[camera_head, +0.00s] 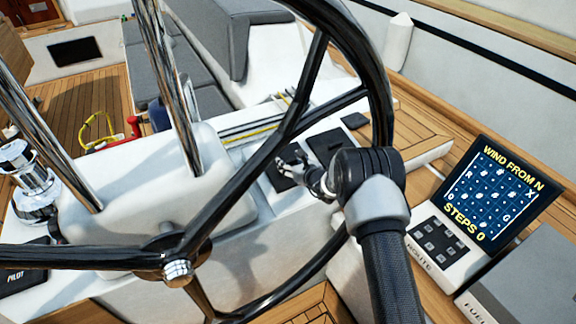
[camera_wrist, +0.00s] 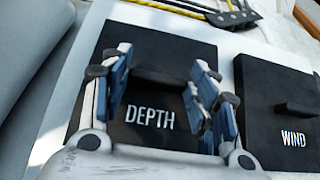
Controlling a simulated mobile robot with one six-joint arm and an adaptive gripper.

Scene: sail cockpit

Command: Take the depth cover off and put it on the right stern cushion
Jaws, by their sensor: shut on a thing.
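The depth cover (camera_wrist: 150,118) is a black square plate lettered DEPTH with a raised grip bar across its upper part. It lies on the white instrument panel. My gripper (camera_wrist: 163,72) is shut on that bar, with one blue-padded finger at each end. In the head view, my gripper (camera_head: 304,176) reaches down behind the steering wheel onto the depth cover (camera_head: 288,153), and the hand hides part of it. I cannot tell whether the cover has lifted off the panel. I cannot make out which cushion is the right stern one.
The wind cover (camera_wrist: 285,85) lies close to the right of the depth cover. The steering wheel (camera_head: 372,62) rises between the head camera and the panel. Grey bench cushions (camera_head: 212,28) lie beyond. A lit display (camera_head: 497,190) and keypad (camera_head: 437,243) are at right.

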